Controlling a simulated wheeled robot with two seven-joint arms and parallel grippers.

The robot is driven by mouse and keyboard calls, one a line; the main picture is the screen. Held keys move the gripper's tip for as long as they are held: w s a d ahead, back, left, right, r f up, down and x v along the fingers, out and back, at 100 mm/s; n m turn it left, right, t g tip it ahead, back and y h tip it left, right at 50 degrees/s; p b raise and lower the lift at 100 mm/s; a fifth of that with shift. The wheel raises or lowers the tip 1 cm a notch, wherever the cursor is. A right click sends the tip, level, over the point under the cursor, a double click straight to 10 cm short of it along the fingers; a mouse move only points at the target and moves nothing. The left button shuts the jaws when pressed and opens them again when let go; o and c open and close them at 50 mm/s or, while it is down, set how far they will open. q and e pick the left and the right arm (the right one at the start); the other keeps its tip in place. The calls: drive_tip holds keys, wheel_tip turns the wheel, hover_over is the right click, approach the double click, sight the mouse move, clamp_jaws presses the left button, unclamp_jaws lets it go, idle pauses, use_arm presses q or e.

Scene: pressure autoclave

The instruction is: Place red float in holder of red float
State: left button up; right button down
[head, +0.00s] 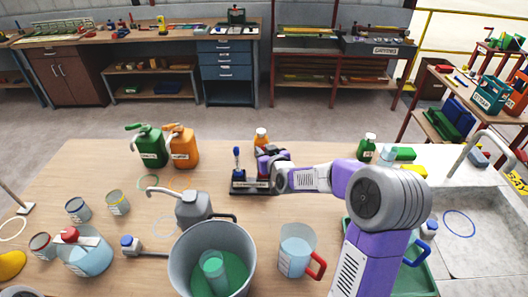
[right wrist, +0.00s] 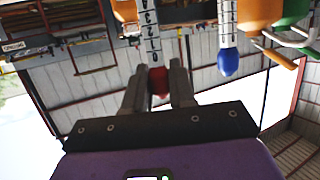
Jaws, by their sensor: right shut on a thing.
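My right gripper (head: 268,160) reaches from the right over the dark holder (head: 238,189) on the wooden table. In the right wrist view, which appears upside down, its fingers (right wrist: 158,78) are shut on the red float (right wrist: 158,82). The float's white numbered stem (right wrist: 150,38) runs away from the fingers. The blue float (head: 237,158) stands upright at the holder's left end. It also shows in the right wrist view (right wrist: 228,62), apart from the red float. The gripper hides the holder's right part, so I cannot tell whether the red float's stem is seated. My left gripper is not in view.
An orange-capped bottle (head: 261,139) stands just behind the holder. Green (head: 149,147) and orange (head: 183,148) jugs stand behind left. A grey can (head: 192,210) and large bucket (head: 212,245) are in front left, a beaker (head: 297,250) in front. The sink (head: 470,225) is at right.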

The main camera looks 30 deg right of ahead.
drive_tip(key=shift+f, duration=0.2)
drive_tip(key=c, duration=0.9)
unclamp_jaws()
drive_tip(key=shift+c, duration=0.2)
drive_tip(key=shift+r, duration=0.1)
drive_tip(key=shift+r, duration=0.15)
drive_tip(key=v, duration=1.2)
drive_tip(key=shift+p, duration=0.35)
